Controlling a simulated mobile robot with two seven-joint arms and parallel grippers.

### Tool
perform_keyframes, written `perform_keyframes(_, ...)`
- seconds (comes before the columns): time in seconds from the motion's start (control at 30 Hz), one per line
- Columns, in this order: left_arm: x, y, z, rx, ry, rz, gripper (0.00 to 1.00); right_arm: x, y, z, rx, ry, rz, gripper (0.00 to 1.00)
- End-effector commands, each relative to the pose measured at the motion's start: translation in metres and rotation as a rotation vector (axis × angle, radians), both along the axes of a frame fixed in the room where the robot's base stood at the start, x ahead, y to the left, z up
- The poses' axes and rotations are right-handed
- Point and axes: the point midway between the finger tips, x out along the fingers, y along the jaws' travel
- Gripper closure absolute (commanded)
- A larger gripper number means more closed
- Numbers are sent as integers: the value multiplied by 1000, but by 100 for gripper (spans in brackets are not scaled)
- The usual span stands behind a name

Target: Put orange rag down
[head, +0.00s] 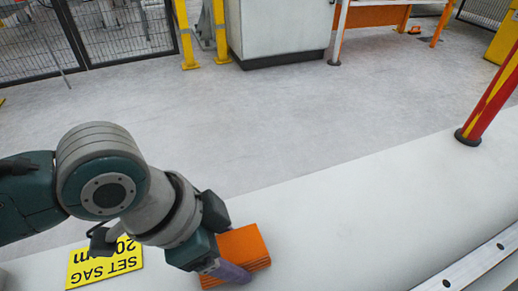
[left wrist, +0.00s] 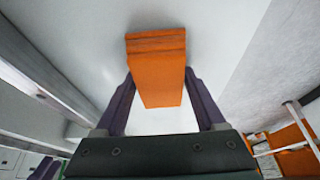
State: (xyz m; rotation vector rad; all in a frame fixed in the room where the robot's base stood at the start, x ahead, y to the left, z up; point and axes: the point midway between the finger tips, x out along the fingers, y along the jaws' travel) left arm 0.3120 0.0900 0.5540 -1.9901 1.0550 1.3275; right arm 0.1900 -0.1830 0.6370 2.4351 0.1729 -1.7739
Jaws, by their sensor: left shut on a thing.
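The orange rag (head: 243,246) is a folded, layered block in the head view, low and just left of the middle. It also shows in the left wrist view (left wrist: 156,72), between two purple fingers. My left gripper (head: 232,268) is shut on the rag, with a finger along each side of it. The rag is at or just above the white surface (head: 350,215); I cannot tell whether it touches. Part of the rag is hidden behind the gripper. My right gripper is not in view.
A yellow sign (head: 104,262) reading "SET SAG" lies on the white surface left of the rag. A metal rail (head: 480,265) runs at the lower right. A red and yellow post (head: 490,100) stands at the right. The white surface right of the rag is clear.

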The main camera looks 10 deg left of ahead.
Motion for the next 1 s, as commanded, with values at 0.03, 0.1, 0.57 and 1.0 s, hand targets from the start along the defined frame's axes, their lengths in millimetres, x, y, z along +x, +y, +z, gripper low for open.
perform_keyframes(0.03,0,0,-1,0,0,0,73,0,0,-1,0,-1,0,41)
perform_keyframes(0.1,0,0,-4,1,1,1,73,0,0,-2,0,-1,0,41)
perform_keyframes(0.57,-2,0,-5,1,6,-1,0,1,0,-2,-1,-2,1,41)
perform_keyframes(1.0,-5,5,21,0,4,-2,0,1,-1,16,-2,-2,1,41)
